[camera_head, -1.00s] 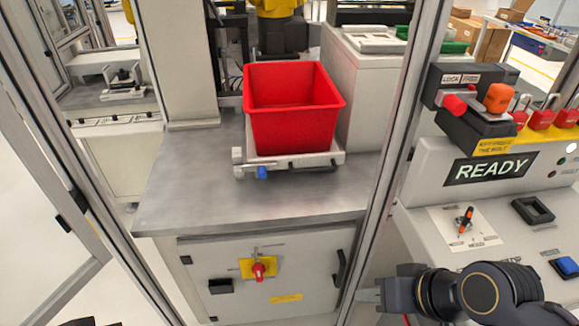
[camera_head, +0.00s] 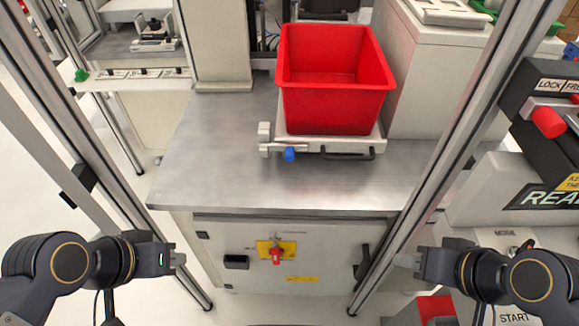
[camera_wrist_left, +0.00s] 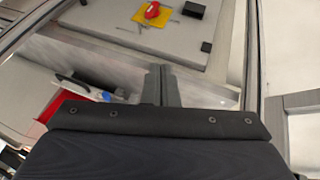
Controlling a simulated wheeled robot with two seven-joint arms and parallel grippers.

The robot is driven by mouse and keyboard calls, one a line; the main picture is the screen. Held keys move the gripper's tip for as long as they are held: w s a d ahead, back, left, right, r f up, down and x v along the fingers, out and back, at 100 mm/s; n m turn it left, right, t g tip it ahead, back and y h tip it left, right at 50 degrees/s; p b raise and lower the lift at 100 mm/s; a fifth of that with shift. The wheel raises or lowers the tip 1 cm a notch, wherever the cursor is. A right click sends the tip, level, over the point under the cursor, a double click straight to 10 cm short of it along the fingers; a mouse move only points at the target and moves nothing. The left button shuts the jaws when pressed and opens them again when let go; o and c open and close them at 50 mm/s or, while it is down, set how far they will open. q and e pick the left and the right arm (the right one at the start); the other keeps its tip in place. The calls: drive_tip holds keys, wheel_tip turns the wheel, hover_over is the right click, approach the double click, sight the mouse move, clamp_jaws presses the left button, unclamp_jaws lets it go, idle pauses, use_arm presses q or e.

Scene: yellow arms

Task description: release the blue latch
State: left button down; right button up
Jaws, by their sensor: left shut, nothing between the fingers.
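The blue latch (camera_head: 290,154) is a small blue knob at the front left of a pale fixture (camera_head: 265,140) under a red bin (camera_head: 335,108), on a grey metal table. In the left wrist view, the latch (camera_wrist_left: 107,96) shows small beside the red bin (camera_wrist_left: 22,108). My left gripper (camera_head: 178,259) is shut and empty, in front of the table, left of and below the latch and apart from it. Its closed fingers also show in the left wrist view (camera_wrist_left: 161,85). My right gripper (camera_head: 405,260) is at the right, far from the latch; its jaw opening is unclear.
Metal frame posts stand on both sides of the table (camera_head: 210,185). The cabinet (camera_head: 320,255) below it has a red knob on a yellow plate (camera_head: 276,252) and a black handle. A console with a READY sign (camera_head: 545,197) is at the right. The table front is clear.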

use_arm(q)
drive_tip(key=w+a+f+m+g+y, duration=0.1)
drive_tip(key=w+f+m+y, duration=0.3)
drive_tip(key=m, duration=0.5)
drive_tip(key=w+a+f+m+y, duration=0.1)
drive_tip(key=w+f+m+y, duration=0.1)
drive_tip(key=w+m+y, duration=0.55)
drive_tip(key=w+d+m+t+h, duration=0.3)
drive_tip(key=w+d+m+t, duration=0.1)
drive_tip(key=d+m, duration=0.7)
drive_tip(key=w+d+m+t+h+b, duration=0.1)
drive_tip(key=w+d+m+t+h, duration=0.3)
drive_tip(key=d+m, duration=0.7)
drive_tip(key=shift+t, duration=1)
drive_tip(key=b+x, duration=0.1)
drive_tip(key=x, duration=0.9)
drive_tip(key=shift+a+b, duration=0.1)
drive_tip(key=shift+b, duration=0.25)
